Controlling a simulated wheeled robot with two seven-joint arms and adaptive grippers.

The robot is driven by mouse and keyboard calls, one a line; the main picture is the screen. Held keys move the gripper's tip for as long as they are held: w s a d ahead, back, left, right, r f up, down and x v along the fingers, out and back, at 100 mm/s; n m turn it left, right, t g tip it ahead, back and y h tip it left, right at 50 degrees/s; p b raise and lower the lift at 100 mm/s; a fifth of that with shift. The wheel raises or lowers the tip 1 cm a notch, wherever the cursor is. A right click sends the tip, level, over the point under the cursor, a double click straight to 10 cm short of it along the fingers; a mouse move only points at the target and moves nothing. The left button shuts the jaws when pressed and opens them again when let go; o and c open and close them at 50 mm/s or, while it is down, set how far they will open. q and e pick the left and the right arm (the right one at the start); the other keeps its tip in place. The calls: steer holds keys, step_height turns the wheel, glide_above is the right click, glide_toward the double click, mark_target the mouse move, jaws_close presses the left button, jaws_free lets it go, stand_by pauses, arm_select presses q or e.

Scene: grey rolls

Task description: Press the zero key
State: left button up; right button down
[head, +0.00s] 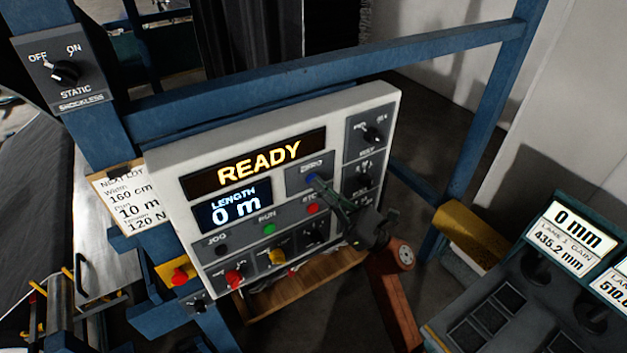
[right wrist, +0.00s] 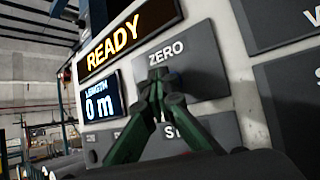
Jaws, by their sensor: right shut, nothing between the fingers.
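The white control panel (head: 165,165) fills the middle of the head view, and its display (head: 258,163) reads READY. The length screen (head: 233,205) reads 0 m. The ZERO plate (head: 297,184) is on the panel's right part; its label also shows in the right wrist view (right wrist: 166,50). My right gripper (head: 316,182) is shut and empty, its fingertips at the zero key's place just below the label. In the right wrist view the fingertips (right wrist: 158,76) cover the key, so I cannot tell whether they touch it. My left gripper is not in view.
Below the ZERO plate are a red button (head: 312,208) and a green RUN button (head: 269,229). Dark rotary knobs (head: 373,133) line the panel's right side. Blue frame bars (head: 300,80) run behind the panel. A console with screens (head: 572,235) stands at the right.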

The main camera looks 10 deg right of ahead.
stand_by(0.4)
steer(key=shift+s+d, duration=0.25)
steer(key=shift+s, duration=0.5)
steer(key=s, duration=0.1)
steer(key=s+d, duration=0.1)
steer(key=s, duration=0.1)
steer(key=s+b, duration=0.1)
steer(key=shift+s+d, duration=0.35)
stand_by(0.6)
